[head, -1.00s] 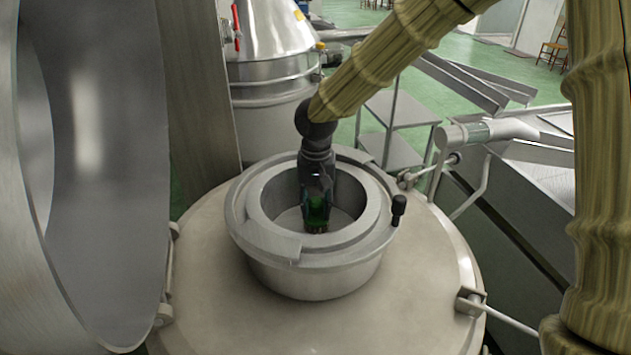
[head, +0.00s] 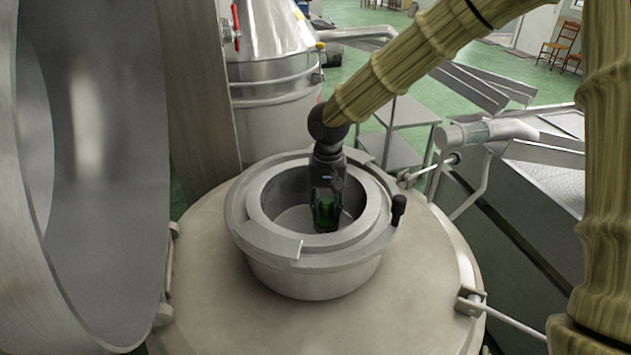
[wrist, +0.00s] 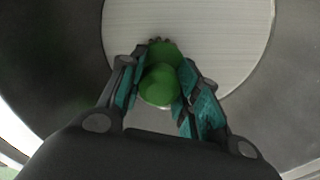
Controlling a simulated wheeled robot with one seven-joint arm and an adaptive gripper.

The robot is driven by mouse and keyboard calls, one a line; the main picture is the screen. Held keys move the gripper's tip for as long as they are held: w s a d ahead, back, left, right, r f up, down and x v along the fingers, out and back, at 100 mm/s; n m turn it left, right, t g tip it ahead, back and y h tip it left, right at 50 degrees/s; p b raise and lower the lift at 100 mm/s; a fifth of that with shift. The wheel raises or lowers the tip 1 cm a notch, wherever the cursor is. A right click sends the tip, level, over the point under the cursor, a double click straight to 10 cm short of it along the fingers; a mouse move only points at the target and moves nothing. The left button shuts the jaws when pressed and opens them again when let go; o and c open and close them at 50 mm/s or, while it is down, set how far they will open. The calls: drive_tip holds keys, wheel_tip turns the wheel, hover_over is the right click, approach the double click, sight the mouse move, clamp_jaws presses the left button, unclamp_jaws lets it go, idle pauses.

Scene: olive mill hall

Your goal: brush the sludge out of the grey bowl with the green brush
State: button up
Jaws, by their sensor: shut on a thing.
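The grey bowl (head: 312,277) is a metal bowl with a thick rim, set in the top of a wide round machine lid. My gripper (head: 326,213) points down inside its opening, right of the middle. The gripper is shut on the green brush (wrist: 160,84), which sits between the two teal-padded fingers in the wrist view. Dark bristle tips show at the brush's far edge, over the pale bowl floor (wrist: 200,28). I cannot tell whether the bristles touch the floor. No sludge can be made out on the visible floor; part of it is hidden behind the gripper and brush.
A small black knob (head: 399,205) stands on the bowl's right rim. A large open metal drum (head: 100,130) fills the left side. Hinged brackets and a rod (head: 470,305) lie at the right. A steel tank (head: 268,90) and a small table (head: 397,150) stand behind.

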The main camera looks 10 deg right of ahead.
drive_tip(key=shift+a, duration=1.3)
wheel_tip(320, 180, up, 8)
